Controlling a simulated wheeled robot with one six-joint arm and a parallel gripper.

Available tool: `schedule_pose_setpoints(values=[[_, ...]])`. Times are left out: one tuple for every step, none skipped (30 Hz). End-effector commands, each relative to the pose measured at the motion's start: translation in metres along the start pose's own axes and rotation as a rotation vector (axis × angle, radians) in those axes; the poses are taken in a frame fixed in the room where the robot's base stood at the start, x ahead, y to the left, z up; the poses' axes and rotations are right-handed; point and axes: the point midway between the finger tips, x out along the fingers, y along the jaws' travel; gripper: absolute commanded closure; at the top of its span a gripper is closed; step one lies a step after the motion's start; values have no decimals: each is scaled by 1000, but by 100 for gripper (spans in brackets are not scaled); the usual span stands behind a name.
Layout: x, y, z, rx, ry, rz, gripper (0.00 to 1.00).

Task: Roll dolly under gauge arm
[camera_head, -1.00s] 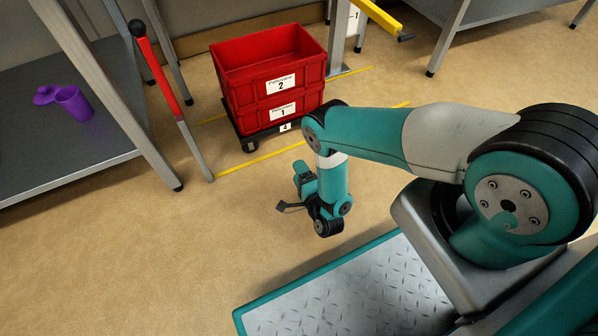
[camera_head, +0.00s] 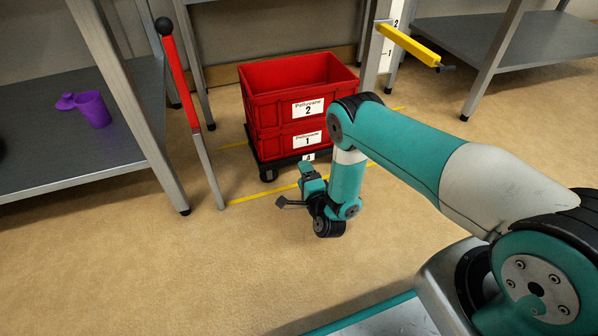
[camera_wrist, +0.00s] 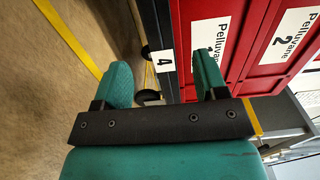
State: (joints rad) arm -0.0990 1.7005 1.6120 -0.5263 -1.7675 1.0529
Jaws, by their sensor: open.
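The dolly (camera_head: 270,172) is a low black platform on wheels, with a label 4 on its edge. It carries two stacked red crates (camera_head: 262,112), labelled 1 and 2. The gauge arm (camera_head: 408,45) is a yellow bar sticking out from a grey post, to the right of the crates. My gripper (camera_head: 297,190) is low, in front of the dolly and apart from it in the head view. In the wrist view my gripper (camera_wrist: 165,78) has its two teal fingers apart, with the dolly's black edge (camera_wrist: 157,35) beyond them. Nothing is held.
A red-and-grey pole (camera_head: 180,80) with a black ball top stands left of the crates. A grey shelf (camera_head: 60,165) at left bears a purple cup (camera_head: 94,109). Yellow lines (camera_head: 262,195) mark the floor around the dolly. The floor in front is clear.

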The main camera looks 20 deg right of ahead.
Motion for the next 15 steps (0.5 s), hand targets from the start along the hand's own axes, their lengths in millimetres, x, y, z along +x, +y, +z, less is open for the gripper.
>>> schedule_pose_setpoints(values=[[12, 8, -1, 1, 4, -5, 34], [18, 7, -1, 3, 4, -6, 34], [25, 7, -1, 3, 2, -5, 34], [29, 8, -1, 2, 2, -4, 34], [31, 8, -1, 1, 3, -1, 34], [35, 8, -1, 1, 5, 0, 34], [38, 8, -1, 2, 6, -1, 34], [40, 7, -1, 1, 5, -1, 34], [43, 7, -1, 1, 5, 0, 34], [44, 6, -1, 2, 4, 0, 34], [46, 5, -1, 0, 4, 0, 34], [48, 4, 0, 2, 3, -1, 34], [49, 4, 0, 0, 2, -1, 34], [50, 3, 0, 0, 2, -1, 34], [51, 2, 0, 1, 1, 0, 34]])
